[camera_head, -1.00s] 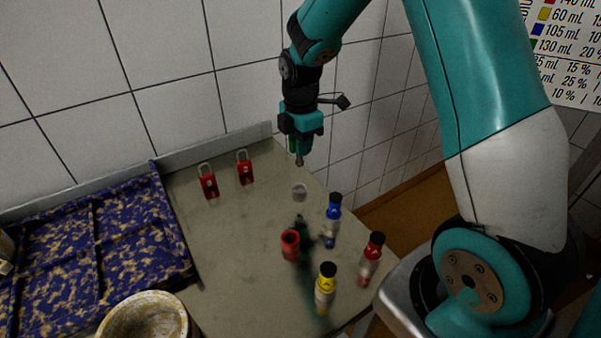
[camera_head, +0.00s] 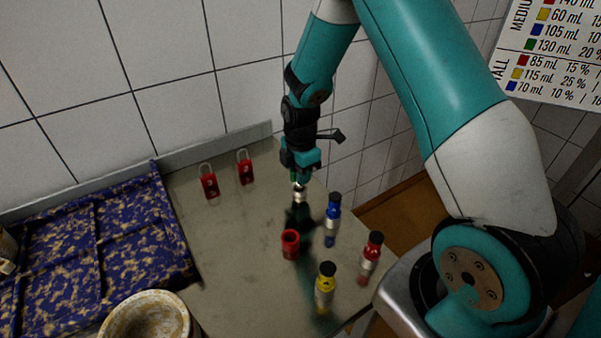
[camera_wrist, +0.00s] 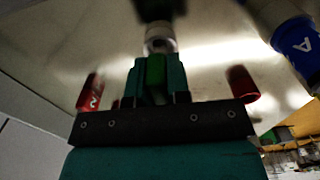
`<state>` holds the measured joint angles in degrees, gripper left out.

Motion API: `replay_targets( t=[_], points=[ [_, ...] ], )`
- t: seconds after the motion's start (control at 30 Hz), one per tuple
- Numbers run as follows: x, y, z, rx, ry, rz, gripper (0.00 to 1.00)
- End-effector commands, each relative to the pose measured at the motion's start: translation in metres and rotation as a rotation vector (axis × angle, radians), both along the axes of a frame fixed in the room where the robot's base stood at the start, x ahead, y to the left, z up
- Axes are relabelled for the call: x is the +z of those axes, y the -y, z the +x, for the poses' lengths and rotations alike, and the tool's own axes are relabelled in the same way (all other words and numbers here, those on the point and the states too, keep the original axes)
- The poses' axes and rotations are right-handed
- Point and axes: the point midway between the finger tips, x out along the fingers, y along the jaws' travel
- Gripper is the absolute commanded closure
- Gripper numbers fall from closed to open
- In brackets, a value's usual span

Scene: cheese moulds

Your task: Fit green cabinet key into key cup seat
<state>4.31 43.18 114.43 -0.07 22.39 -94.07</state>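My gripper (camera_head: 298,176) points down over the bench. It is shut on the green key (camera_wrist: 156,72), whose green body shows between the fingers in the wrist view; only a sliver of green shows in the head view.
A blue bottle (camera_head: 333,220) stands close at the right, with red (camera_head: 370,257) and yellow (camera_head: 325,288) bottles nearer. A red cup (camera_head: 290,244) stands in front. Two red padlocks (camera_head: 209,183) (camera_head: 245,168) are behind left. A patterned blue tray (camera_head: 100,250) lies left.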

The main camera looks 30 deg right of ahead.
Motion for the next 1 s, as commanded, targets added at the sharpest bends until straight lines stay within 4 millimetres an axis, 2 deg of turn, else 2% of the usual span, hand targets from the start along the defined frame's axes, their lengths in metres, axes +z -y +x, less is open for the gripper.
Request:
replay_targets(
  t=[0.03,0.1,0.47,0.57,0.8,1.0],
  points=[
    [0.000,0.000,0.000,0.000,0.000,0.000,0.72],
    [0.000,0.000,0.000,0.000,0.000,0.000,0.58],
    [0.007,0.000,0.001,0.000,0.003,0.000,0.58],
    [0.021,0.000,0.001,0.000,0.006,0.000,0.58],
    [0.074,0.000,0.001,0.000,0.007,0.000,0.58],
    [0.109,0.000,0.001,0.000,0.005,0.000,0.58]
  ],
)
